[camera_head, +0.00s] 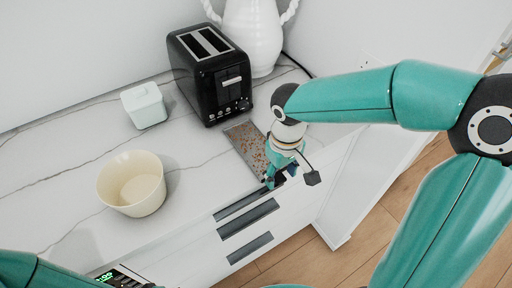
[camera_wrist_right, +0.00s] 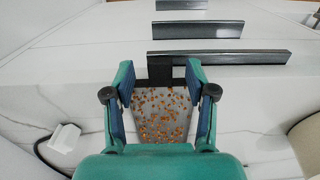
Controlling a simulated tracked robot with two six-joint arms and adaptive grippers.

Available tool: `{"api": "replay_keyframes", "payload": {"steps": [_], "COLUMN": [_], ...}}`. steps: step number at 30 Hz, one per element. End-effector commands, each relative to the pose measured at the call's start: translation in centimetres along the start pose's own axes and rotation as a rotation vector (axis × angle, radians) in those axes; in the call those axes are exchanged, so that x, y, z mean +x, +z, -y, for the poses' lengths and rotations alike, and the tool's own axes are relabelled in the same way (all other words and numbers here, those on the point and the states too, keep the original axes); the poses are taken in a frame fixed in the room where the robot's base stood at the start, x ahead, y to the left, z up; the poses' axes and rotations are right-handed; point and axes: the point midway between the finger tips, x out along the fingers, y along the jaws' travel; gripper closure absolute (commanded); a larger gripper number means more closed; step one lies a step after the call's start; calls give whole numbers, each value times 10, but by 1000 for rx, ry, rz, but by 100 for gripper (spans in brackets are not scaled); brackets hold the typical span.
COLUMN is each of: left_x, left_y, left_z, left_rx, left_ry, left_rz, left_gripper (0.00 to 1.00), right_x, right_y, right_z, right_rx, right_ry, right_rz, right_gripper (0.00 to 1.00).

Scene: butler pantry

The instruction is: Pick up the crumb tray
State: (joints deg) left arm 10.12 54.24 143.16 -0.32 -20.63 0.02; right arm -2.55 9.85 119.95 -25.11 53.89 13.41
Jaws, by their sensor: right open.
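The crumb tray (camera_head: 244,143) is a flat grey tray strewn with brown crumbs. It lies on the counter in front of the black toaster (camera_head: 210,75), its near end at the counter's front edge. In the right wrist view the crumb tray (camera_wrist_right: 160,115) shows between my fingers, with a dark tab at its end. My right gripper (camera_head: 276,180) is over the tray's near end and partly hides it. In the wrist view the right gripper (camera_wrist_right: 160,74) is open, one finger on each side of the tray. My left gripper is out of view.
A cream bowl (camera_head: 132,184) and a pale lidded box (camera_head: 144,105) stand on the counter to the left. A white vase (camera_head: 252,35) stands behind the toaster. Drawers with dark handles (camera_head: 249,219) are below the counter edge. The counter between bowl and tray is clear.

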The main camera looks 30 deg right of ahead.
Motion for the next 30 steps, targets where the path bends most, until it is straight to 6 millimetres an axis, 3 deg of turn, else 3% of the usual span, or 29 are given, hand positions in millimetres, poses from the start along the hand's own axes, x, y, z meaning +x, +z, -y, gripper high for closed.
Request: {"api": "replay_keyframes", "payload": {"steps": [7,17,30], "left_x": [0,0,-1], "left_y": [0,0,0], "left_z": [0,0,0], "left_rx": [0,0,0], "left_ry": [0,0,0], "left_rz": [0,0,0], "left_gripper": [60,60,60], "right_x": [2,1,-1], "right_y": [0,0,0], "right_z": [0,0,0], "right_rx": [0,0,1], "right_ry": [0,0,0], "right_rz": [-1,-1,-1], "right_gripper": [45,100,100]}}
